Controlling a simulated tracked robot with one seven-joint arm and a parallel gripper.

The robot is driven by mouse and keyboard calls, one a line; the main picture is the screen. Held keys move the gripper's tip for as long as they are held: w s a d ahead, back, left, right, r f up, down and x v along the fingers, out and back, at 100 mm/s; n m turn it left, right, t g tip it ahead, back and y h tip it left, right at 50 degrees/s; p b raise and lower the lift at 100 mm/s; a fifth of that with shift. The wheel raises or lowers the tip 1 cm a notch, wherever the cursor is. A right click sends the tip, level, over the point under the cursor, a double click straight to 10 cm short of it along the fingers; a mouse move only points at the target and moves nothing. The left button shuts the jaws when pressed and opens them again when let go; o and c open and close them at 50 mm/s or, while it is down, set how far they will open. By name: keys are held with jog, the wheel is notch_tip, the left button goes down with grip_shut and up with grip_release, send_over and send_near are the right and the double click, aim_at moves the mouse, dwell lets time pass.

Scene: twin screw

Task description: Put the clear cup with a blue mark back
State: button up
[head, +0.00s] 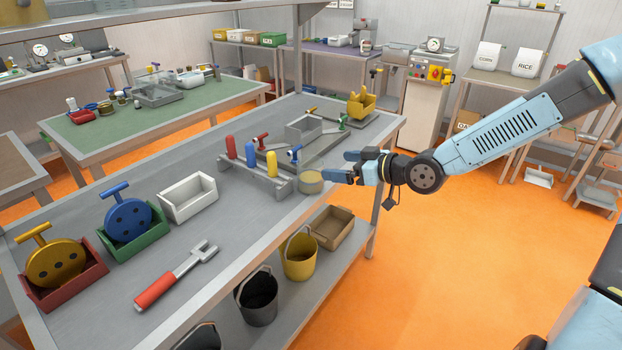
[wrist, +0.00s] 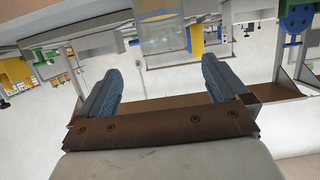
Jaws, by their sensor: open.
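A clear cup (head: 311,180) stands at the near edge of the grey workbench, beside the rack with the coloured handles. It looks yellowish low down, and I cannot make out a blue mark on it. My gripper (head: 340,166) is just to the right of the cup, with its fingers pointing toward it. In the wrist view the clear cup (wrist: 172,50) shows ahead, beyond the gap between the spread fingers of my gripper (wrist: 160,68). The gripper is open and empty; it appears apart from the cup.
The grey rack (head: 262,181) holds red, blue and yellow handles close left of the cup. A white bin (head: 187,199), a red-handled tool (head: 172,279) and a grey box (head: 304,129) are on the bench (head: 235,226). A yellow bucket (head: 299,258) stands on the lower shelf.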

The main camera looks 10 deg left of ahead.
send_near(301, 162)
jog(key=shift+a, duration=0.55)
jog(key=shift+w+a+f, duration=0.55)
jog(key=shift+a+f, duration=0.05)
jog(key=shift+a, duration=0.1)
jog(key=shift+x, duration=1.95)
jog(key=c, duration=1.2)
jog(key=shift+r, duration=0.1)
